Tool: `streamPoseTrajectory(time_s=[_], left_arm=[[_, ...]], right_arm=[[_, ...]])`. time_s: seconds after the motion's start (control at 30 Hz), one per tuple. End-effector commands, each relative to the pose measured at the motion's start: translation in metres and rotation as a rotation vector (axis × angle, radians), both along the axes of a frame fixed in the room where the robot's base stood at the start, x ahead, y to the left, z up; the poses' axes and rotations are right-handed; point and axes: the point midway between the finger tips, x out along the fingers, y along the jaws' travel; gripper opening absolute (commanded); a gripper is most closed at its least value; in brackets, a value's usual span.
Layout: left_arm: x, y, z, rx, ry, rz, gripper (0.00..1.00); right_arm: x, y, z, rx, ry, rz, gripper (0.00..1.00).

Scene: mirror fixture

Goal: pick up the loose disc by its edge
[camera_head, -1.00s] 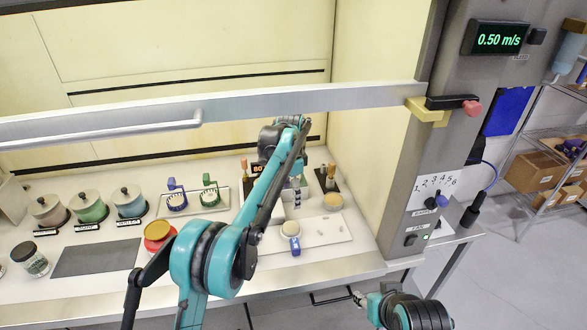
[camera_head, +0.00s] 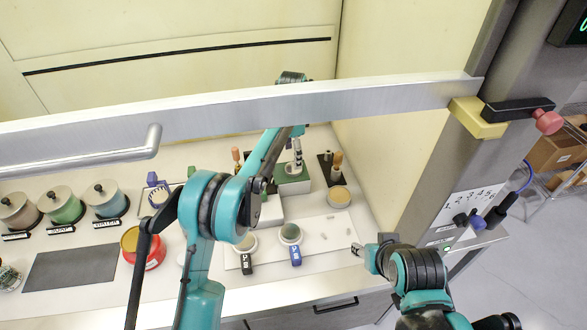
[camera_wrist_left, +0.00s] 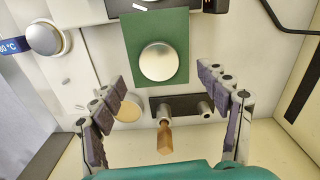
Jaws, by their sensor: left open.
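A silver round disc (camera_wrist_left: 158,61) lies flat on a green square pad (camera_wrist_left: 172,24) in the left wrist view. I take it for the loose disc. In the head view the green block (camera_head: 292,187) stands right of centre, and its top is partly hidden by my gripper. My left gripper (camera_wrist_left: 162,75) is open and empty, its padded fingers spread wide to either side below the disc in the picture, apart from it. In the head view the left gripper (camera_head: 297,153) hangs over the green block. My right arm's end (camera_head: 368,256) shows at lower right; its jaws are unclear.
A metal sash bar (camera_head: 300,103) crosses above the bench, with my left arm passing behind it. Two round holders with black (camera_head: 246,264) and blue (camera_head: 296,256) tags stand on a white plate. A wooden-handled tool (camera_wrist_left: 164,137) stands near the black strip. Lidded jars (camera_head: 62,206) are left.

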Motion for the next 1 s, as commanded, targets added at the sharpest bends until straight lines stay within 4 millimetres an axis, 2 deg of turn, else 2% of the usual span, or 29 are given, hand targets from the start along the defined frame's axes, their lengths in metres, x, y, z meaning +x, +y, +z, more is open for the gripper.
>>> streamPoseTrajectory(time_s=[0.3,0.57,0.77,0.8,1.0], left_arm=[[-0.002,-0.004,-0.046,0.0,0.0,0.0,0.76],[-0.002,-0.003,-0.048,0.0,0.0,0.0,0.76],[-0.002,-0.003,-0.048,0.0,0.0,0.0,0.23],[-0.002,-0.003,-0.048,0.0,0.0,0.0,0.19],[-0.002,-0.003,-0.048,0.0,0.0,0.0,0.19]], right_arm=[[0.0,0.0,-0.018,0.0,0.0,0.0,0.43],[0.0,0.0,-0.017,0.0,0.0,0.0,0.43],[0.0,0.0,-0.017,0.0,0.0,0.0,0.43],[0.0,0.0,-0.017,0.0,0.0,0.0,0.43],[0.0,0.0,-0.017,0.0,0.0,0.0,0.43]])
